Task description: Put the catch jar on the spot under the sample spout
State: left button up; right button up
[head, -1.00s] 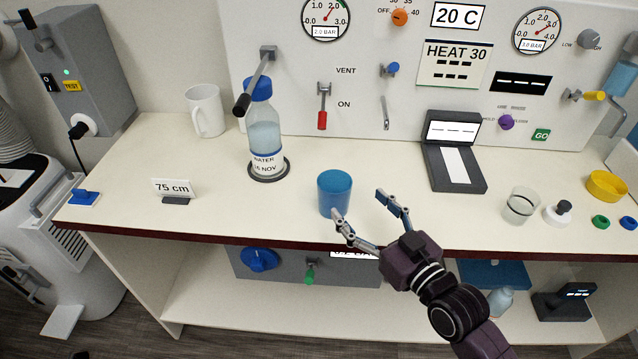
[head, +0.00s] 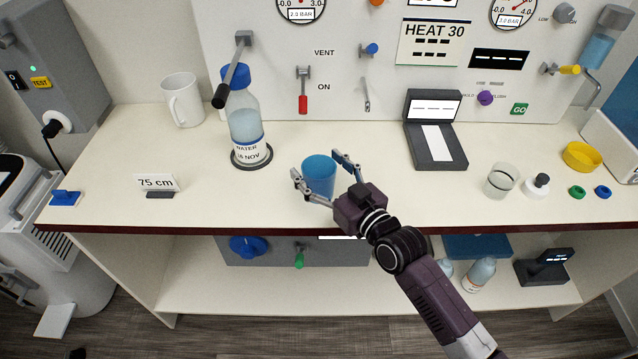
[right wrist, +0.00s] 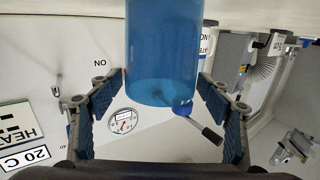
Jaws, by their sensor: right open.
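A blue see-through jar (head: 318,176), taken to be the catch jar, stands upright near the counter's front edge. My right gripper (head: 318,166) is open, with one finger on each side of the jar. In the right wrist view the jar (right wrist: 160,60) sits between the spread fingers (right wrist: 160,100). I cannot tell whether either finger touches it. A water bottle (head: 246,125) with a blue cap stands on a dark round spot (head: 238,164), below a black-handled lever (head: 232,72) on the panel. No spout is clearly marked as the sample one. My left gripper is out of view.
The counter beside the jar is clear.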

jog(key=shift+r, duration=0.1)
jog(key=c, duration=1.9)
